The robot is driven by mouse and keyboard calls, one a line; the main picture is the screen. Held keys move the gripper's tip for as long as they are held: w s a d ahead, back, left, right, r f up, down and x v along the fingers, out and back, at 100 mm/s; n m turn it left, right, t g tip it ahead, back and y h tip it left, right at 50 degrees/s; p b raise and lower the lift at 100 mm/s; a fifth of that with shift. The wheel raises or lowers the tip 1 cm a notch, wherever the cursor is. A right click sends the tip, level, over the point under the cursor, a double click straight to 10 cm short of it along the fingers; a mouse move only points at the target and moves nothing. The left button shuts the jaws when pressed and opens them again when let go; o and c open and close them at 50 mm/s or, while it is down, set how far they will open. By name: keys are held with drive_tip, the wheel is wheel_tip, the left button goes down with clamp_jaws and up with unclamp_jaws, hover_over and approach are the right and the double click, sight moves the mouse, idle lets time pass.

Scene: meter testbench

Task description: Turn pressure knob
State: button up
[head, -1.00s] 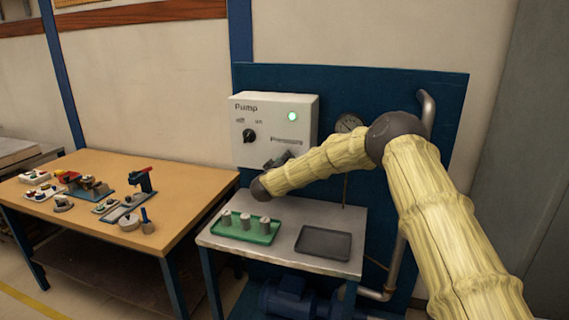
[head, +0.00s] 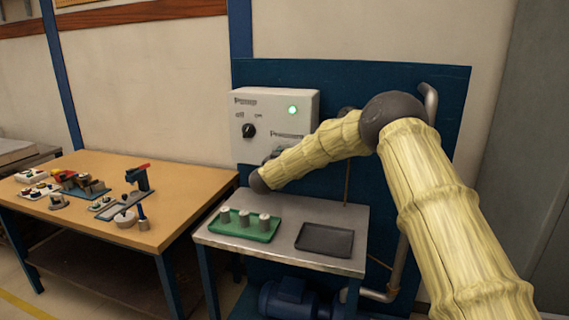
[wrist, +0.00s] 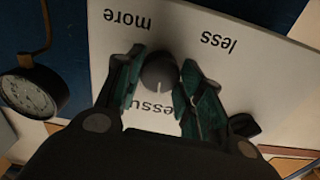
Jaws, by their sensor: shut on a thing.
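The pressure knob (wrist: 159,72) is a dark round knob with a pale pointer line, on a white panel (wrist: 262,95) in the wrist view. The words "more" and "less" stand upside down beyond it, and a partly covered "Pressure" label lies on the near side. My gripper (wrist: 160,78) has one green-padded finger on each side of the knob and is shut on it. In the head view my arm hides the knob and most of the gripper, in front of the lower part of the white Pump box (head: 300,108).
A black selector knob (head: 249,131) and a lit green lamp (head: 292,110) are on the Pump box. A gauge (wrist: 30,92) is beside the panel. Below my arm, a metal table (head: 283,257) bears a green tray (head: 235,232) with pegs and an empty dark tray (head: 325,239).

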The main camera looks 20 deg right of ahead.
drive_tip(key=shift+f+m+b, duration=0.15)
drive_tip(key=shift+m+b, duration=3.85)
drive_tip(key=shift+m, duration=0.65)
drive_tip(key=shift+f+m+b, duration=0.1)
drive_tip(key=shift+m+b, duration=3.9)
drive_tip(key=shift+m, duration=0.65)
drive_tip(key=o, duration=1)
drive_tip(key=shift+d+r, duration=0.1)
drive_tip(key=shift+s+r, duration=0.1)
drive_tip(key=shift+s, duration=0.05)
